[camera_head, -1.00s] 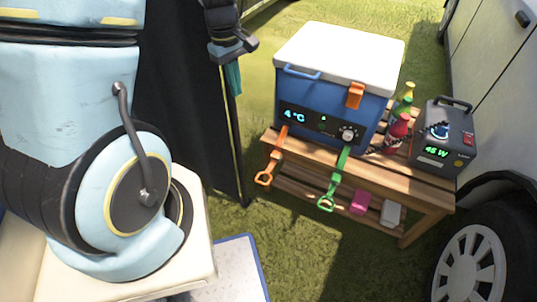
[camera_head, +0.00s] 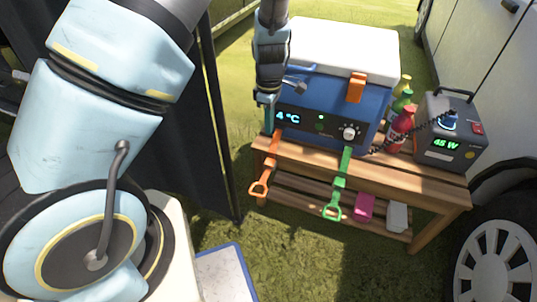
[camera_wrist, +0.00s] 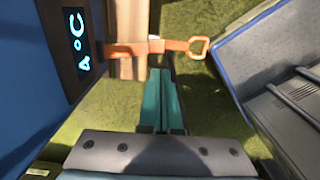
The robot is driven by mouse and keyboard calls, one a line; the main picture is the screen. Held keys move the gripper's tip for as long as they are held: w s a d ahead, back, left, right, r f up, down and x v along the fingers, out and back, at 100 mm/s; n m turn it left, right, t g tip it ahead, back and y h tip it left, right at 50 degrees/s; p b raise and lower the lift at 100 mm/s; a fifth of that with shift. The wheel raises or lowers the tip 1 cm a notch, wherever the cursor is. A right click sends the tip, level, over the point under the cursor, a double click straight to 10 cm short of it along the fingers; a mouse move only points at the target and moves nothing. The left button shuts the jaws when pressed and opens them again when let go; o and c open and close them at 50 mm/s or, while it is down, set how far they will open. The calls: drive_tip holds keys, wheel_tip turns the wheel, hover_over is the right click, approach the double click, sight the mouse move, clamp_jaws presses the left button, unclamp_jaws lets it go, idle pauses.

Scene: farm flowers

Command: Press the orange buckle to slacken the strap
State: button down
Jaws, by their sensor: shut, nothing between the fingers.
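The orange strap (camera_head: 275,145) hangs over the front edge of the bench, left of the green strap. Its orange buckle (camera_head: 267,163) sits above the pull ring at its lower end. In the wrist view the strap (camera_wrist: 125,49) runs across the top, with the buckle (camera_wrist: 156,45) in the middle and the ring (camera_wrist: 199,47) to the right. My gripper (camera_wrist: 161,72) has its teal fingers together and empty, with the tips pointing at the buckle and just short of it in the picture. Whether they touch it cannot be told. In the head view the fingers (camera_head: 269,115) show beside the cooler's left front corner.
The blue cooler (camera_head: 310,142) with its white lid (camera_head: 340,48) stands on the wooden bench (camera_head: 405,180). A green strap (camera_head: 341,180), bottles (camera_head: 402,125) and a power box (camera_head: 452,150) are to the right. A vehicle wheel (camera_head: 495,265) is at lower right.

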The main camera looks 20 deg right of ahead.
sight(269, 163)
wheel_tip(269, 163, down, 14)
drive_tip(key=b, duration=0.3)
idle(0.4)
drive_tip(key=shift+a+f, duration=0.1)
drive_tip(key=shift+f, duration=0.15)
drive_tip(key=shift+r+p, duration=0.8)
drive_tip(key=shift+p, duration=0.05)
drive_tip(key=shift+r, duration=0.1)
